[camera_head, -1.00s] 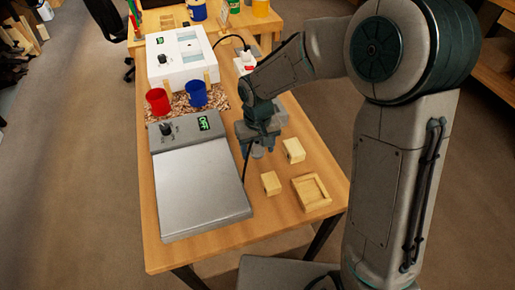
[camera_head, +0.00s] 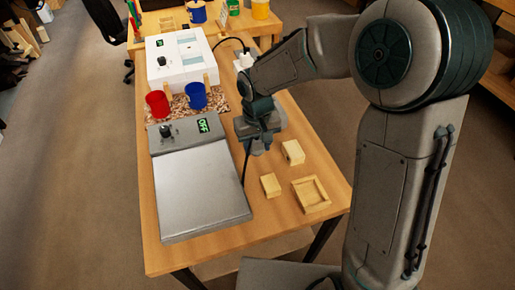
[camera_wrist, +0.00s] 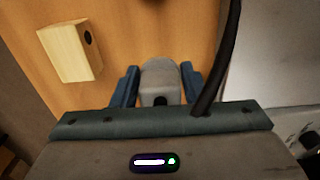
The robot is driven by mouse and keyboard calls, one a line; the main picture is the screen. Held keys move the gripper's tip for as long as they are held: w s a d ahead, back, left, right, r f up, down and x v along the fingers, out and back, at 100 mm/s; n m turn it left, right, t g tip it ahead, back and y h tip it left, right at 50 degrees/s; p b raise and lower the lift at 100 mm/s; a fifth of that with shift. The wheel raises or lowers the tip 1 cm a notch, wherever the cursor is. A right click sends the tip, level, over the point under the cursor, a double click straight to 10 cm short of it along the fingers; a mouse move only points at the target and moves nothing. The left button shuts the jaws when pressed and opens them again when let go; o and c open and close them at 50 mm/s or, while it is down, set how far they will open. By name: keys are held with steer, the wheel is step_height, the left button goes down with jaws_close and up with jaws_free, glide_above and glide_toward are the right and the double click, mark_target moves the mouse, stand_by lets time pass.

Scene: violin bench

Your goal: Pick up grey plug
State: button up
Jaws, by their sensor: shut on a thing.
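The grey plug (camera_wrist: 158,78) shows in the wrist view as a rounded grey body between the two blue-grey fingers. My gripper (camera_wrist: 160,84) is shut on it, one finger on each side. In the head view my gripper (camera_head: 256,148) is over the table to the right of the hotplate, and the plug is hard to make out there. A black cable (camera_wrist: 220,55) runs just right of the fingers in the wrist view.
A hotplate (camera_head: 200,190) reading OFF stands left of the gripper. Two wooden blocks (camera_head: 292,152) (camera_head: 270,185) and a shallow wooden tray (camera_head: 311,194) are to the right. Red (camera_head: 158,103) and blue (camera_head: 196,95) cups and a white device (camera_head: 180,60) are behind.

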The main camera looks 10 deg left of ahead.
step_height(320, 180, up, 2)
steer(key=shift+r, duration=0.1)
steer(key=s+a+r, duration=0.3)
steer(key=s+r, duration=0.3)
steer(key=s, duration=0.5)
steer(key=shift+a+r, duration=0.3)
steer(key=shift+a, duration=0.05)
steer(key=shift+d, duration=0.1)
